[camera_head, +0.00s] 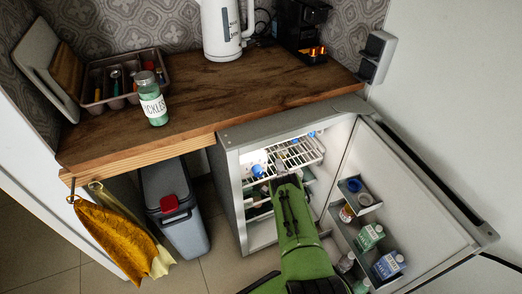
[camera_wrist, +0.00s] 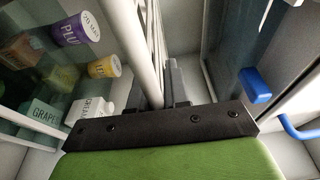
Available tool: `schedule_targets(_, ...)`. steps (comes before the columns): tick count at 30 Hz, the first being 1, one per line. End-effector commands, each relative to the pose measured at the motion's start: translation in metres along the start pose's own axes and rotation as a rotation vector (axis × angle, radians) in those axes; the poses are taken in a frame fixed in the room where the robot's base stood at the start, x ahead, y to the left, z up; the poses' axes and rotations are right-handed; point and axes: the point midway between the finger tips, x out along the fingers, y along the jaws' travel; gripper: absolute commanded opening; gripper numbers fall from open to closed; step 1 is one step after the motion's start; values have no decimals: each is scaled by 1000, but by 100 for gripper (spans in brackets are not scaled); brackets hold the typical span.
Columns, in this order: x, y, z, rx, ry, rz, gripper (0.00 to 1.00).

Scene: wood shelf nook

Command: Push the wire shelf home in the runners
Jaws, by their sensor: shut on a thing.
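The white wire shelf (camera_head: 303,153) sits in the upper part of the open small fridge (camera_head: 237,185), its front near the opening. My gripper (camera_head: 279,178) reaches in from the front and is shut on the shelf's front edge. In the wrist view the shelf's white bars (camera_wrist: 146,40) run up from beside the dark fingers (camera_wrist: 170,84). The runners are too small or hidden to make out, and my green arm covers part of the fridge's inside.
The fridge door (camera_head: 425,190) stands open at right, its bins holding cartons (camera_head: 369,237) and bottles. Blue items (camera_head: 258,171) show inside near the shelf. A wooden counter (camera_head: 215,95) lies above; a grey bin (camera_head: 178,206) with a red catch stands left.

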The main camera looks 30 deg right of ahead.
Motion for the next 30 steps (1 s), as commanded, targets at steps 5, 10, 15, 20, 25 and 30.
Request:
schedule_targets(5,7,-1,2,0,0,-3,0)
schedule_targets(10,14,-1,4,0,-1,-3,0)
schedule_targets(15,20,0,6,0,0,-3,0)
schedule_targets(20,27,-1,7,-1,0,-3,0)
schedule_targets(25,31,-1,8,-1,0,-3,22)
schedule_targets(30,30,-1,8,-1,0,-2,46)
